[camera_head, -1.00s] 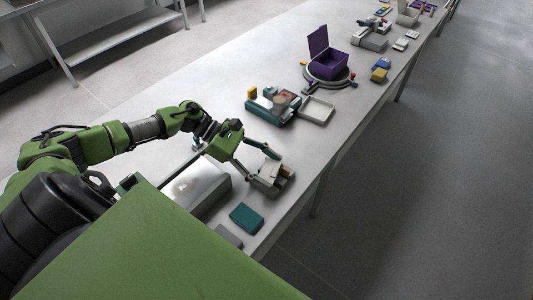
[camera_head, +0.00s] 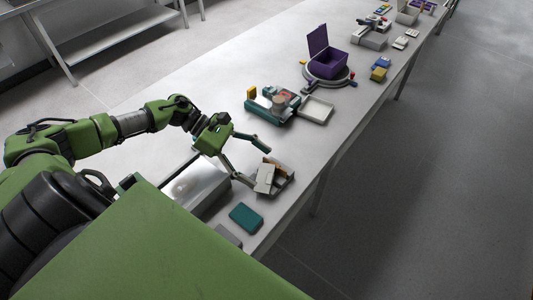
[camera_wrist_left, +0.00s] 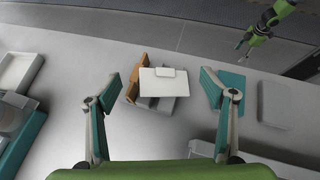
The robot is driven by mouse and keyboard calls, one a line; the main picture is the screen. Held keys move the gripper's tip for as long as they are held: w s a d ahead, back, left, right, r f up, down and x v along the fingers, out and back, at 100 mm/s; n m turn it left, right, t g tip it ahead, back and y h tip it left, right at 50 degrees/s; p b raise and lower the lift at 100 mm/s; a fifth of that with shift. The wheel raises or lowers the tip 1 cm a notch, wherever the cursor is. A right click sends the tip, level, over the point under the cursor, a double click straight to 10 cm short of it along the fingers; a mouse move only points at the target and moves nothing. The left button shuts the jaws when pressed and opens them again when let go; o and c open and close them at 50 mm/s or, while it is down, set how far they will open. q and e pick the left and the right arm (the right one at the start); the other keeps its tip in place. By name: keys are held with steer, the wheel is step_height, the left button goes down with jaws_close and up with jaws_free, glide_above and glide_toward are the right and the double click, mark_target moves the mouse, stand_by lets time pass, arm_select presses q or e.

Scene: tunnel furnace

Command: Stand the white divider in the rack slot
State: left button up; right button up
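The white divider (camera_head: 265,179) is a thin plate that stands at the grey rack (camera_head: 284,187), its broad face showing. In the left wrist view the divider (camera_wrist_left: 157,86) covers part of the rack (camera_wrist_left: 165,104). I cannot tell whether its lower edge is fully in the slot or whether it leans. A brown piece (camera_wrist_left: 138,75) stands beside it in the rack. My left gripper (camera_head: 256,165) is open, its fingers (camera_wrist_left: 160,90) apart on either side of the divider and not touching it. My right gripper (camera_wrist_left: 244,43) is small at the top right of the left wrist view.
A teal block (camera_head: 246,217) lies near the table's front edge, in front of the rack. A silver box (camera_head: 196,186) stands left of the rack. A pale tray (camera_head: 317,110) and a teal fixture (camera_head: 266,109) are farther back. Bare table lies between.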

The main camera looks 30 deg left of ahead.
arm_select(q)
steer(key=b+v, duration=0.2)
steer(key=v, duration=0.7)
steer(key=shift+r, duration=0.2)
steer(key=shift+w+d, duration=0.1)
steer(key=shift+w, duration=0.05)
